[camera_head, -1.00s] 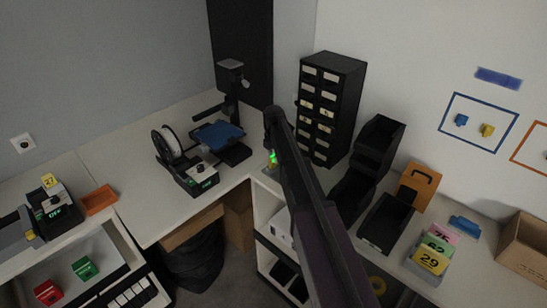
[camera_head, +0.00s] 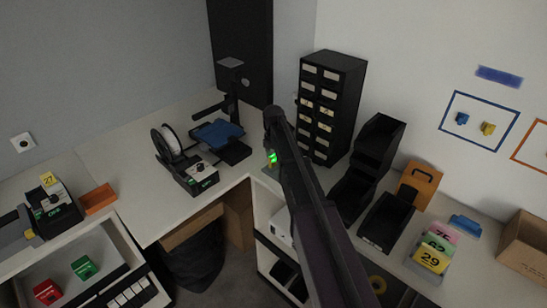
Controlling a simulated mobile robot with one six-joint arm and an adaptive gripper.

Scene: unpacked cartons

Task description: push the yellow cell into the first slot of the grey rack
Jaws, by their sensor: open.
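A yellow cell marked 29 (camera_head: 431,258) stands at the front of a short row on the right bench, with a green cell (camera_head: 438,242) and a pink cell (camera_head: 443,230) behind it. Another yellow piece marked 27 (camera_head: 48,179) sits on top of a black device (camera_head: 55,212) on the left bench. I cannot make out the grey rack's slots, or whether the numbered row stands in it. My dark arm rises through the middle of the view. My gripper's fingers do not show; the arm hides that area, apart from a small green light.
A black drawer cabinet (camera_head: 328,108) and black open bins (camera_head: 386,222) stand right of my arm. An orange carrier (camera_head: 420,182), a blue block (camera_head: 465,225) and a cardboard box (camera_head: 525,248) are farther right.

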